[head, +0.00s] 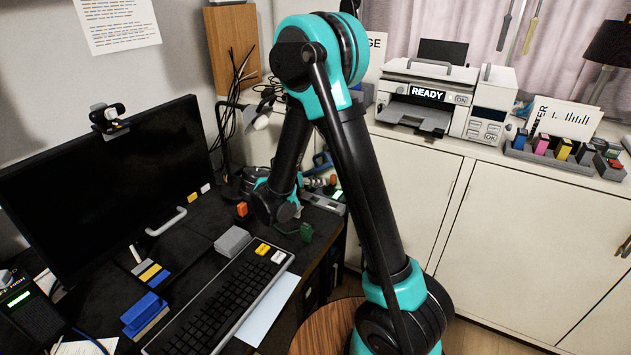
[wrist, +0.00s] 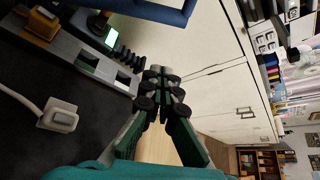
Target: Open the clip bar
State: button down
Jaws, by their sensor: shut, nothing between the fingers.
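My gripper (wrist: 163,82) shows in the wrist view with its dark fingertips together and nothing between them. A grey slotted device (wrist: 85,62) lies on the black desk just left of the fingertips, apart from them. A blue bar (wrist: 160,8) crosses the top of the wrist view, above the fingertips. In the head view the grey device (head: 326,203) is partly hidden behind my arm. I cannot tell for sure which part is the clip bar.
A monitor (head: 105,180) and a keyboard (head: 215,305) take up the left desk. White cabinets (head: 500,220) with a printer (head: 445,100) stand at the right.

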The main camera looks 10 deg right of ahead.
jog(key=x, duration=0.7)
jog(key=shift+w+a+r, duration=0.4)
jog(key=shift+w+r, duration=0.1)
jog(key=shift+r, duration=0.3)
jog(key=shift+w+a+r, duration=0.4)
jog(key=shift+w+r, duration=0.1)
jog(key=shift+r, duration=0.25)
jog(key=w+a+r, duration=0.3)
jog(key=a+r, duration=0.1)
jog(key=r, duration=0.1)
jog(key=shift+w+a+r, duration=0.2)
jog(key=shift+a+r, duration=0.2)
jog(key=shift+d, duration=0.1)
